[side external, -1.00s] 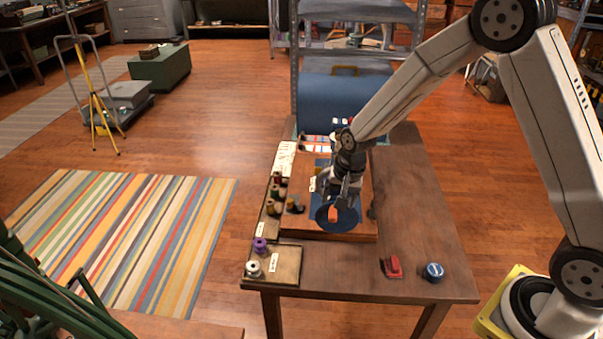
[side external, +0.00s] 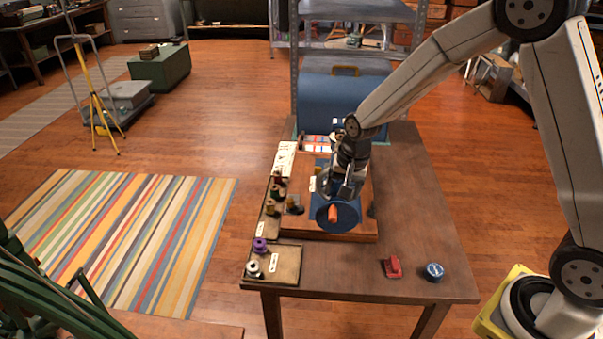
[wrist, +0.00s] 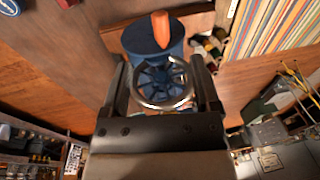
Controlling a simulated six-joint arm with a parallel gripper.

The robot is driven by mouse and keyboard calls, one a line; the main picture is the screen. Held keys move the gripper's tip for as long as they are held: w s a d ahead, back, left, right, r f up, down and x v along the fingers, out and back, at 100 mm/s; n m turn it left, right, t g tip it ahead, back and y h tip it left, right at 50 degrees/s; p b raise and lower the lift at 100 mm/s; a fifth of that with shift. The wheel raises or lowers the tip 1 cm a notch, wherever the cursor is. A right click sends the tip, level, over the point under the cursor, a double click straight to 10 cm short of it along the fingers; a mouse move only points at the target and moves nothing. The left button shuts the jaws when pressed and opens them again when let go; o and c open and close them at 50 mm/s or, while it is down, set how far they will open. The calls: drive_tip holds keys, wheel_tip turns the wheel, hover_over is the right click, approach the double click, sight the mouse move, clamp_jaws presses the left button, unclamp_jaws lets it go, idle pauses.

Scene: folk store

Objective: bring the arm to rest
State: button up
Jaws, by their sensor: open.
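My gripper (side external: 346,188) is over the wooden board on the table, just behind and above a round blue disc (side external: 337,217) with an orange piece (side external: 333,213) at its middle. In the wrist view my gripper (wrist: 160,75) is open, its two fingers wide apart. A spoked blue wheel with a silver rim (wrist: 160,84) shows between the fingers; I cannot tell whether they touch it. The orange piece (wrist: 161,28) and blue disc show beyond it.
Dark and coloured spools (side external: 276,192) line a tray on the board's left. A front tray (side external: 287,272) holds a purple and a white spool. A red object (side external: 392,267) and a blue round tin (side external: 434,271) lie at the front right. The table's right side (side external: 420,190) is clear.

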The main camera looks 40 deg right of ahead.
drive_tip(key=s+r+n, duration=0.2)
drive_tip(key=s+n, duration=0.2)
drive_tip(key=s, duration=0.4)
drive_tip(key=s+r+n, duration=0.1)
drive_tip(key=s+n, duration=0.4)
drive_tip(key=s, duration=0.3)
drive_tip(key=shift+a+r+t, duration=0.25)
drive_tip(key=shift+r+t, duration=0.05)
drive_tip(key=shift+r, duration=0.05)
